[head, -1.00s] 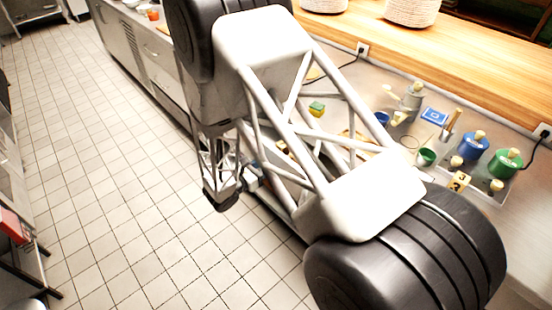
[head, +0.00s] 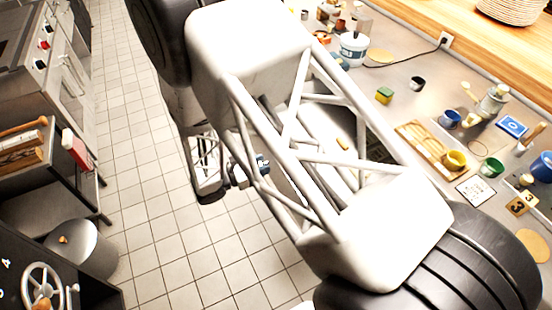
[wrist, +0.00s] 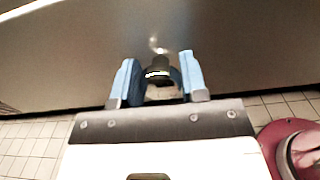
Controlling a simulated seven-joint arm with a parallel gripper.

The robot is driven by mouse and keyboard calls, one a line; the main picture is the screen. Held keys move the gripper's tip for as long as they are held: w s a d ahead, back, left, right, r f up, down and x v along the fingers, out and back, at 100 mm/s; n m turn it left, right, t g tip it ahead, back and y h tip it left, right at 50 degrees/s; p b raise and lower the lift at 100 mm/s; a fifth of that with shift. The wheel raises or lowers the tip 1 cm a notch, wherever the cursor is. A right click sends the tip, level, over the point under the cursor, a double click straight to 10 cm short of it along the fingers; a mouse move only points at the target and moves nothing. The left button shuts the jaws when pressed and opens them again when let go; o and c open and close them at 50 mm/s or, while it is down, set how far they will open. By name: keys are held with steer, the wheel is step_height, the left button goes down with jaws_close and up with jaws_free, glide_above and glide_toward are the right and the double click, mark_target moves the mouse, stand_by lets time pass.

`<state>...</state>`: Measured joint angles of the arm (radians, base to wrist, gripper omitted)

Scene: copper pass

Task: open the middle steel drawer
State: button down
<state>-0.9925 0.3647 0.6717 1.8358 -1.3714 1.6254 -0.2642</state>
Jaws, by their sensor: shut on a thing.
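In the wrist view a plain steel front (wrist: 240,60) fills the upper part, with a dark knob-like handle (wrist: 158,72) on it. The two blue fingers of my gripper (wrist: 158,78) stand on either side of the handle and are shut on it. In the head view my gripper (head: 252,167) is low beside the counter's front, partly behind my own arm. My arm's lattice hides most of the drawer fronts, so I cannot tell how far any drawer stands out.
The steel counter (head: 405,85) carries a wooden tray (head: 425,150), a blue cup (head: 449,119), a green cup (head: 491,168) and a white pot (head: 353,48). A bin (head: 85,250) stands at left. The tiled floor (head: 150,200) between is clear. A maroon round thing (wrist: 290,150) shows in the wrist view.

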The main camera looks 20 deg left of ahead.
steer(key=shift+v, duration=1.5)
steer(key=c, duration=0.7)
jaws_free()
steer(key=shift+a, duration=0.1)
steer(key=shift+v, duration=3.8)
steer(key=shift+r, duration=0.15)
